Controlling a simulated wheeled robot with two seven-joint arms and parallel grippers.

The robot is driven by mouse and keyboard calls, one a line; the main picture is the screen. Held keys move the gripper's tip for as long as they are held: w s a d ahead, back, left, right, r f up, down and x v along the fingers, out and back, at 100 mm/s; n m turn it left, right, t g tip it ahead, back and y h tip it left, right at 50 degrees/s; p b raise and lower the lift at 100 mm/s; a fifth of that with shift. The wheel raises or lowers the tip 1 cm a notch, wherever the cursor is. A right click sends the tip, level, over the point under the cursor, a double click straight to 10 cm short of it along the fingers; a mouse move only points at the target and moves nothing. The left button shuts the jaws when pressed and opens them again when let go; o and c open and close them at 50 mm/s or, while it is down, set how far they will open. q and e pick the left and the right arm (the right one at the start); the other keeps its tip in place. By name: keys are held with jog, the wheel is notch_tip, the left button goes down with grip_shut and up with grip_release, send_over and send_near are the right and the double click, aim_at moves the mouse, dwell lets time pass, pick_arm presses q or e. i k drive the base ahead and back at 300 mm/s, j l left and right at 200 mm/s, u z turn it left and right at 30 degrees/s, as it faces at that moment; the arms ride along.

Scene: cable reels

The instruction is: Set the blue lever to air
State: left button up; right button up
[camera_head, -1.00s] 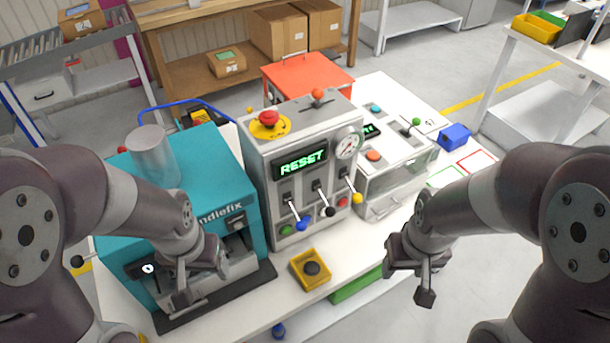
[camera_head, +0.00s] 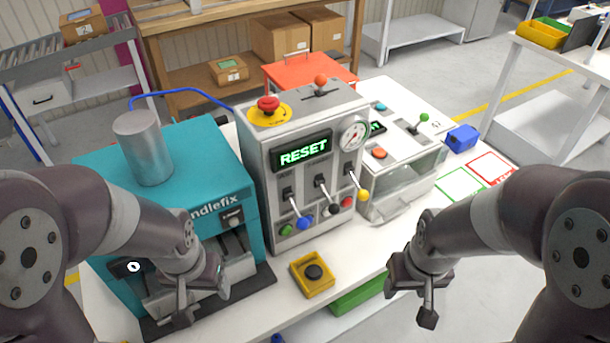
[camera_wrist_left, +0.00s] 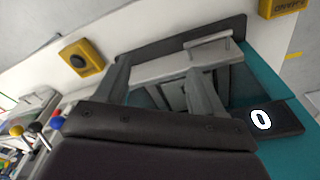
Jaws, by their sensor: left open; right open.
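The blue lever (camera_head: 304,223) is the leftmost of three levers on the front of the grey control box (camera_head: 262,180). Its blue knob hangs low, beside a green button. A black-knobbed lever (camera_head: 334,209) and a yellow-knobbed lever (camera_head: 362,195) are to its right. The display above reads RESET. My left gripper (camera_head: 182,310) is open and empty in front of the teal machine, left of the blue lever and apart from it. The blue knob also shows at the left edge of the left wrist view (camera_wrist_left: 57,123). My right gripper (camera_head: 428,305) is open and empty, to the right of the levers.
The teal machine (camera_head: 195,165) with a metal cylinder stands left of the control box. A yellow box with a black button (camera_head: 312,275) sits on the white table in front. A grey unit with a clear drawer (camera_head: 405,185) is at the right. A red emergency button (camera_head: 268,106) tops the box.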

aim_at(302, 223)
jog(key=k+l+u, duration=0.25)
jog(key=l, duration=0.25)
jog(key=k+l+u, duration=0.25)
jog(key=k+l, duration=0.1)
jog(key=l, duration=0.05)
